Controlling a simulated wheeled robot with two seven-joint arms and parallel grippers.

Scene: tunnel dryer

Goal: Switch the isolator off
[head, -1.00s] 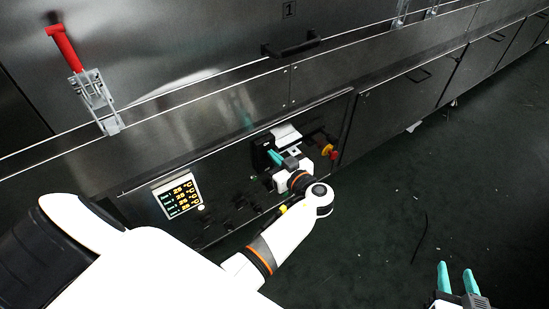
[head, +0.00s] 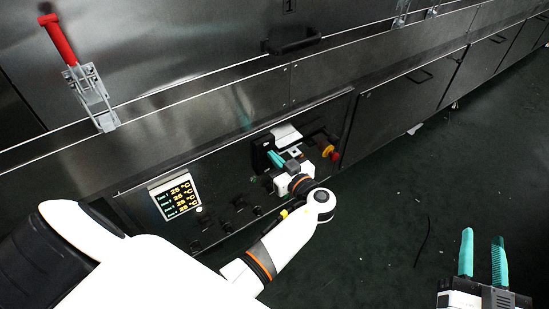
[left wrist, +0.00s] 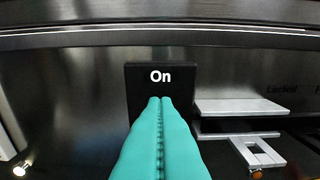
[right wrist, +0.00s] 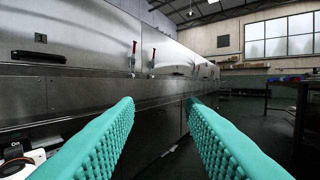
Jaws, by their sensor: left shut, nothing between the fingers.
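A black plate marked "On" (left wrist: 160,76) stands on the dryer's control panel; in the head view it is the black block (head: 262,150) near the panel's right end. I cannot tell for certain whether it is the isolator's handle. My left gripper (head: 275,158) is shut and empty, with its teal fingertips (left wrist: 160,102) just in front of the plate, below the word. Contact cannot be told. The fingers hide the plate's lower part. My right gripper (head: 482,238) is open and empty above the floor at the lower right; its fingers also show in the right wrist view (right wrist: 160,105).
A pale bracket (left wrist: 240,105) lies right of the plate, below the word "Locked". A red and yellow knob (head: 332,152) sits at the panel's right. A lit temperature display (head: 176,196) and dark knobs are left. A red-handled clamp (head: 80,75) is above.

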